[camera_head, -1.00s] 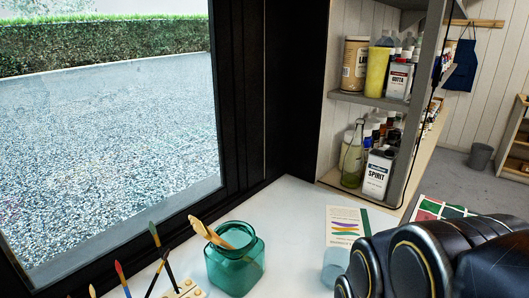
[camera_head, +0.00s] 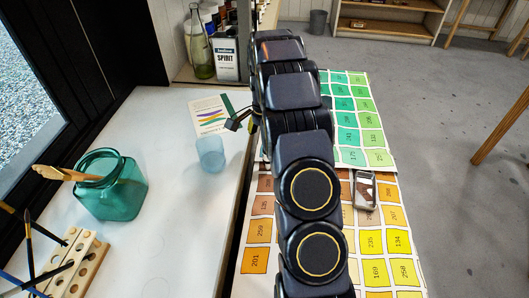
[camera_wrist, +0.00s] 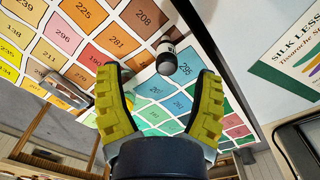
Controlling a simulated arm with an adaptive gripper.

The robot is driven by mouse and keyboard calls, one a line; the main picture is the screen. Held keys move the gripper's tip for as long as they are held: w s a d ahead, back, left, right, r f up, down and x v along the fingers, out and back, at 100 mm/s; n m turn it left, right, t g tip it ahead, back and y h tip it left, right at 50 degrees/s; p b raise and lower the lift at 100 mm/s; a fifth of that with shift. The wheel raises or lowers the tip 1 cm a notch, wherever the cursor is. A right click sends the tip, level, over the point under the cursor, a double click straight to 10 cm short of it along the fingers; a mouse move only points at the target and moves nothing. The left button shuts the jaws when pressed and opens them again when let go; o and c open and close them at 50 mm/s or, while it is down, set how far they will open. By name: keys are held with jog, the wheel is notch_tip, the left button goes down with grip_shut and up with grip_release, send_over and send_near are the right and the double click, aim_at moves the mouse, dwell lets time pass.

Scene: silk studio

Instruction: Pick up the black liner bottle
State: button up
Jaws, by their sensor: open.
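In the wrist view, a small black bottle (camera_wrist: 167,58) with a pale band lies on the colour charts, just beyond and between my fingertips. It appears to be the liner bottle, though no label can be read. My gripper (camera_wrist: 158,75) is open, with its yellow-green ridged pads spread on either side and nothing held.
Colour charts (camera_head: 352,125) cover the surface under my arm. A metallic object (camera_head: 365,190) lies on them to the right. The white table holds a teal jar (camera_head: 118,195) with tools, a blue cup (camera_head: 211,155), a card (camera_head: 209,115) and a brush rack (camera_head: 78,262).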

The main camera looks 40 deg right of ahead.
jog(key=shift+m, duration=0.7)
jog(key=d+f, duration=0.1)
jog(key=f, duration=0.2)
jog(key=d+f, duration=0.1)
jog(key=f, duration=0.1)
jog(key=shift+w+d, duration=0.3)
jog(key=shift+d, duration=0.05)
jog(key=f, duration=0.5)
jog(key=shift+w+d+f, duration=0.15)
jog(key=shift+w+f, duration=0.1)
jog(key=shift+f, duration=0.05)
grip_shut()
